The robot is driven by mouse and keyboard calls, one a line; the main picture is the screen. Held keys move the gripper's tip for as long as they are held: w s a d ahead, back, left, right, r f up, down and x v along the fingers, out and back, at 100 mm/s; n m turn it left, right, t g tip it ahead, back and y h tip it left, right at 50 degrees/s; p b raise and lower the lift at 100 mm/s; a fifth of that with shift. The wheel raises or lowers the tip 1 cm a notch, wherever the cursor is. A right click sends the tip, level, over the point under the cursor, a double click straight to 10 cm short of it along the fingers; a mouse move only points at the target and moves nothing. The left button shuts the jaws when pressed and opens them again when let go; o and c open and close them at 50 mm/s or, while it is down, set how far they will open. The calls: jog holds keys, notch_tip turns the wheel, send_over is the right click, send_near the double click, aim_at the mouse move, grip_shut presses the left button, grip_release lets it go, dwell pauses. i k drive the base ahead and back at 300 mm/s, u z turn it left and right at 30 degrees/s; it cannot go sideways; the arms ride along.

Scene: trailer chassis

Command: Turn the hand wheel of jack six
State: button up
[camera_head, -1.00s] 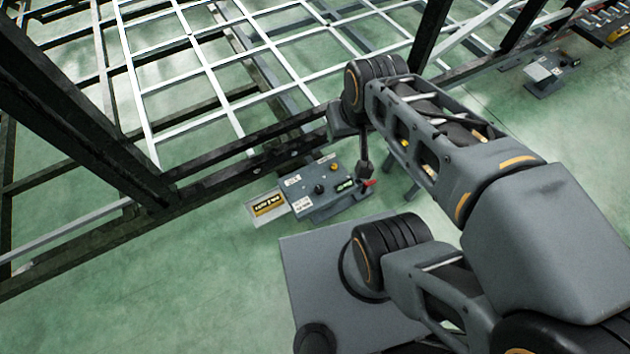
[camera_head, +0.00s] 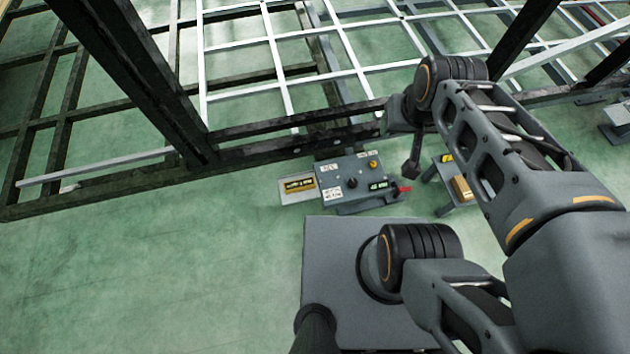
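A low grey box (camera_head: 354,182) stands on the floor just in front of the dark chassis rail. Its top has a black knob, a yellow button and several labels too small to read. A flat plate with a yellow-and-black label (camera_head: 298,187) sits at its left. A small red part (camera_head: 404,189) sticks out at its right. I cannot tell which jack this is, and no hand wheel shows clearly. My gripper (camera_head: 410,168) hangs downward from the wrist, appearing just above the box's right end. Its fingers are too small and dark to judge, and contact cannot be told.
The dark chassis frame (camera_head: 255,130) with a white grid (camera_head: 300,45) spans the back. A thick dark beam (camera_head: 130,75) slants at upper left. The green floor at lower left is clear.

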aim_at(352, 183)
jog(key=u, duration=1.8)
jog(key=k, duration=0.85)
jog(key=z, duration=0.95)
jog(key=i, duration=0.5)
jog(key=u, duration=0.05)
